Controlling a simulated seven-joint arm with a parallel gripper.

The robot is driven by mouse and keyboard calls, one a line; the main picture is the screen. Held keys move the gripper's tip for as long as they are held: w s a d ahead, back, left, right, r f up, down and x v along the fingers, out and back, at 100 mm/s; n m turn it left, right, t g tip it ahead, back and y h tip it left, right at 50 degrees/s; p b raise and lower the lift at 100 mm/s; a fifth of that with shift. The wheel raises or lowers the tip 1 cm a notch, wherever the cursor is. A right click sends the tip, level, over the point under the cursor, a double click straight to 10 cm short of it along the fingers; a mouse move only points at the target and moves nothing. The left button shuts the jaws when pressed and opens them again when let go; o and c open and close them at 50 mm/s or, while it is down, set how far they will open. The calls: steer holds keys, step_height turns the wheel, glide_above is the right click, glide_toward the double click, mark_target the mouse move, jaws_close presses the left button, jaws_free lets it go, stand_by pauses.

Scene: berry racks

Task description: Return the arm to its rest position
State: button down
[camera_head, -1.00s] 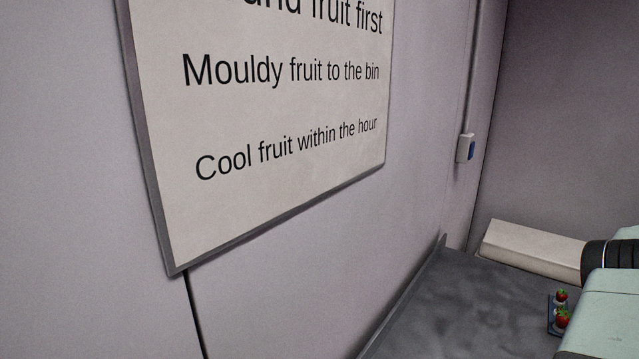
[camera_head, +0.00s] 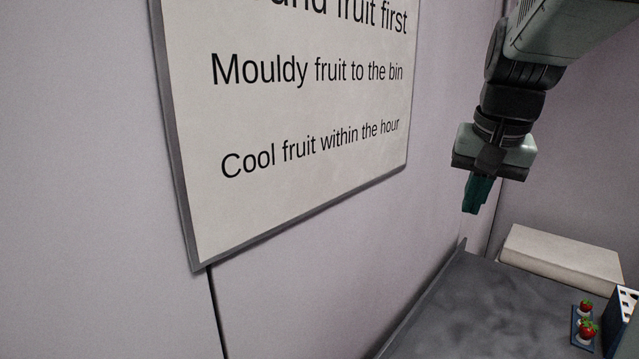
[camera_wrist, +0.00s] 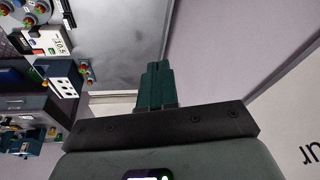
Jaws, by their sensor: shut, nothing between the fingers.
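My gripper (camera_head: 476,194) hangs at the upper right of the head view, pointing down above the grey table, apart from everything on it. Its green fingers are together and hold nothing. The closed fingers (camera_wrist: 156,84) also show in the middle of the wrist view. My arm comes in from the top right corner.
The table (camera_head: 450,312) has bare room at its left. A sign board (camera_head: 300,215) hangs on the left wall.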

steer(key=s+a+f+n+t, duration=0.2)
steer(key=s+a+n, duration=0.3)
steer(key=s+a, duration=1)
steer(key=s, duration=0.2)
steer(key=shift+s+a+n, duration=0.2)
steer(key=shift+s+n, duration=0.1)
steer(key=shift+n, duration=0.1)
